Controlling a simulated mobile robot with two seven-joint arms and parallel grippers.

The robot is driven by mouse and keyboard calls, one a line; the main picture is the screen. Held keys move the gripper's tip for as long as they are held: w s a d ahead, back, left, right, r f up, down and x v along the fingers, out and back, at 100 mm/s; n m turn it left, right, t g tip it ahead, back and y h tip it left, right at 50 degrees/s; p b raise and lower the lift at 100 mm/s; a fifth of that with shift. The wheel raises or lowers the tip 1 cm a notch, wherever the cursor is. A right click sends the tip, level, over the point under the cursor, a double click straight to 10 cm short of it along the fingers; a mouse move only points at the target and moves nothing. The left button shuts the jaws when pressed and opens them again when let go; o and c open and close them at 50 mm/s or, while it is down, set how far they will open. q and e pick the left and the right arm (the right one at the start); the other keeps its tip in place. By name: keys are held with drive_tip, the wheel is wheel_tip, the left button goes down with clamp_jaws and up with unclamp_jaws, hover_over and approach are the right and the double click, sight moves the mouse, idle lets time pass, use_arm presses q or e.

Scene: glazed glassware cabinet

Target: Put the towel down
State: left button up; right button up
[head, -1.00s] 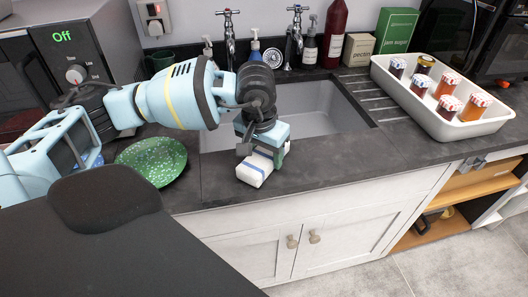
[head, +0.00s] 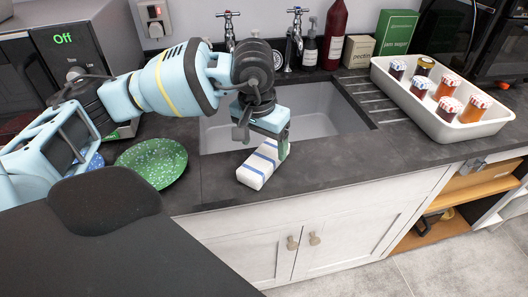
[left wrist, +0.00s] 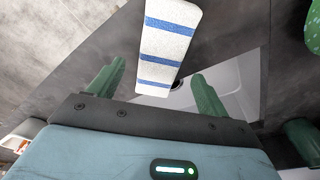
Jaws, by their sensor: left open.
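The towel (head: 257,166) is a folded white bundle with blue stripes. It lies on the dark worktop at the front edge of the sink. My left gripper (head: 270,138) is just above and behind it, pointing down. My right gripper is in neither view.
The sink (head: 315,118) is behind the towel, with taps at its back. A green speckled plate (head: 153,162) lies to the left. A white tray (head: 440,130) of several jars stands at the right. Worktop to the right of the towel is clear.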

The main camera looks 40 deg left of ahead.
sight(261, 160)
use_arm(q)
wheel_tip(261, 160, up, 7)
drive_tip(key=s, duration=0.1)
drive_tip(key=shift+r, duration=0.2)
drive_tip(key=shift+d, duration=0.1)
idle(0.4)
